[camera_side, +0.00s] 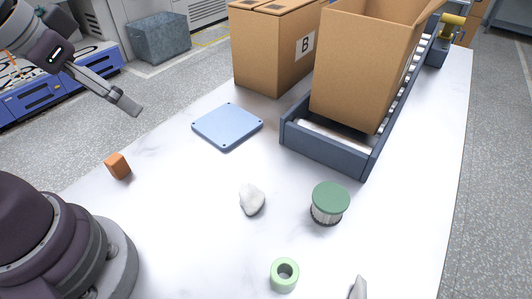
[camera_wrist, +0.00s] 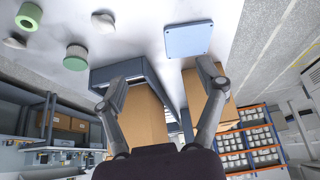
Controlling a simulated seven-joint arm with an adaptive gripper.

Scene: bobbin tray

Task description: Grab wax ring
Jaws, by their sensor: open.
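The wax ring appears to be the pale green ring (camera_side: 285,275) standing on the white table near the front edge of the side view, its round hole facing up. It also shows at the upper left of the wrist view (camera_wrist: 28,16). My gripper (camera_side: 125,103) is raised at the upper left of the side view, far from the ring. In the wrist view its two fingers (camera_wrist: 161,78) are spread apart with nothing between them.
A green-lidded jar (camera_side: 330,203), a white lump (camera_side: 252,199) and a pale pointed piece (camera_side: 359,289) lie near the ring. An orange block (camera_side: 118,165) and blue plate (camera_side: 227,126) are farther left. An open carton (camera_side: 365,65) sits on the roller conveyor (camera_side: 325,150), beside carton B (camera_side: 270,55).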

